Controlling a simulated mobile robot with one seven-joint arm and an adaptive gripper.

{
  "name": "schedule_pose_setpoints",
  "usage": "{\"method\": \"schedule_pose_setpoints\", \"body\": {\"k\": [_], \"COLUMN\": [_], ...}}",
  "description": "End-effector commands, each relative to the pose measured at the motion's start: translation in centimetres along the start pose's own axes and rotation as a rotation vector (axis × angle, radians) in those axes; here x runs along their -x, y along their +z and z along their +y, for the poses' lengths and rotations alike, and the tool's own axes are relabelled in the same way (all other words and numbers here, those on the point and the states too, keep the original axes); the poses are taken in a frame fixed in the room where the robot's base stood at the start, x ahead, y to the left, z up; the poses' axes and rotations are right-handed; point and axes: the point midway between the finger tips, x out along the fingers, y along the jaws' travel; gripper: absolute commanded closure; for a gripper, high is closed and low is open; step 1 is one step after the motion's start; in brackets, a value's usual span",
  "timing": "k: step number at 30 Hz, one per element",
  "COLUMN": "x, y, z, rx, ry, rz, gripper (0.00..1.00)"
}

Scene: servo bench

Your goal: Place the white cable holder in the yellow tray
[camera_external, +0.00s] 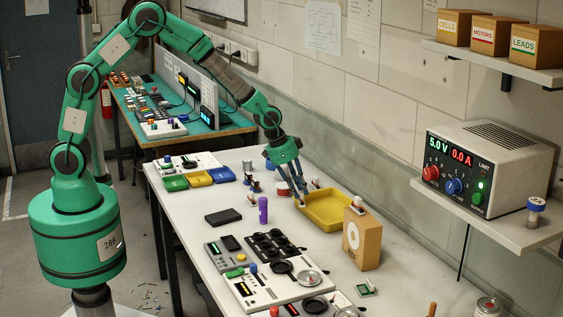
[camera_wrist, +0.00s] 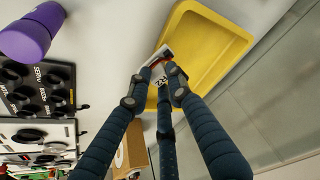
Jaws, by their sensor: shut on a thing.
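My gripper (camera_external: 300,203) is at the left edge of the yellow tray (camera_external: 329,207) in the external view. In the wrist view, my gripper (camera_wrist: 164,72) is shut on a small white piece with dark markings, which looks like the white cable holder (camera_wrist: 160,55). The fingers partly hide it. It overlaps the left rim of the yellow tray (camera_wrist: 215,48) in that view; I cannot tell its height above the rim. The visible tray floor is empty.
A purple cylinder (camera_external: 263,210) stands left of the tray. A cardboard box (camera_external: 362,240) with a white top piece stands close to the tray's front right. Panels and dials fill the table's front.

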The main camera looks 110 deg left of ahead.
Motion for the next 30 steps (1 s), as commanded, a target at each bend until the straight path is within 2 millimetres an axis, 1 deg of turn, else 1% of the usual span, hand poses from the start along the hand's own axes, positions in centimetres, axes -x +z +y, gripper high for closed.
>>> {"method": "schedule_pose_setpoints", "body": {"k": [1,9,15,18,23,30], "x": [-0.5,-2.5,-3.9,-4.4,-4.8,-4.8], "y": [-0.7,-4.5,-7.1,-8.1,-9.1,-9.2], "z": [-0.1,-0.6,-0.9,-1.1,-1.2,-1.2], "rx": [0.0,0.0,0.0,0.0,0.0,0.0], "ry": [0.0,0.0,0.0,0.0,0.0,0.0], "rz": [-0.001,0.0,0.0,-0.001,0.001,0.0], "gripper": [1.0,1.0,1.0,1.0,1.0,1.0]}}
